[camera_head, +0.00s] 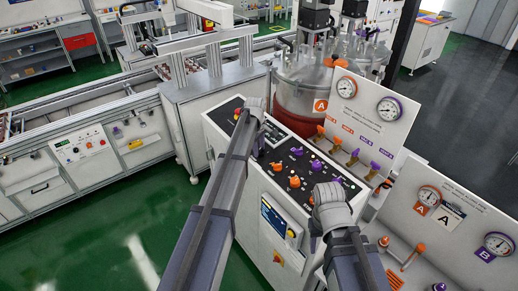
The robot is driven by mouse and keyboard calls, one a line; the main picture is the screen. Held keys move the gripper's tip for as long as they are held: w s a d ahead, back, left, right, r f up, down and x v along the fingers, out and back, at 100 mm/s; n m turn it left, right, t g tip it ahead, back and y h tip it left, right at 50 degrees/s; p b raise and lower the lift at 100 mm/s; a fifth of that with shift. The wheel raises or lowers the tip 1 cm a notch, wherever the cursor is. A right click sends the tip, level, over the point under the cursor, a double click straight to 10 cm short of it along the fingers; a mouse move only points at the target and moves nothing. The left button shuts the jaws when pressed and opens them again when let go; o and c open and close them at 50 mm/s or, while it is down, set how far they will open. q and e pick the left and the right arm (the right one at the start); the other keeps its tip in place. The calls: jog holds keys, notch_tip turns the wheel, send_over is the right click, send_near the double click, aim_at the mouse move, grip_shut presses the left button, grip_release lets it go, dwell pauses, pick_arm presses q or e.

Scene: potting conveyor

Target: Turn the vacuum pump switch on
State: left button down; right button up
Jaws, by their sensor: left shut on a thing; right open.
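The black sloping control panel (284,160) carries several orange and purple knobs; its labels are too small to read, so I cannot tell by name which is the vacuum pump switch. My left gripper (247,110) is at the panel's far left end, shut on a small control there that the gripper mostly hides. A bit of orange (238,115) shows beside it. My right gripper (326,189) is open over the panel's right end, close to a purple knob (316,164). Whether the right fingers touch anything is hidden.
A steel tank (303,85) with an orange A label stands behind the panel. White gauge boards (369,112) rise at the right, with several valve handles (352,158) below. A conveyor bench (87,150) lies left. Green floor (110,225) is clear at lower left.

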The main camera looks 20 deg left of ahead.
pick_arm(q)
jog(key=m, duration=0.5)
jog(key=shift+m, duration=0.3)
jog(key=shift+a+m+h, duration=0.1)
jog(key=shift+m+h, duration=0.2)
jog(key=shift+m, duration=1.7)
jog(key=shift+t, duration=0.3)
jog(key=shift+c, duration=2.1)
grip_release()
jog(key=shift+r, duration=0.1)
jog(key=p+v, duration=0.7)
jog(key=shift+r, duration=0.3)
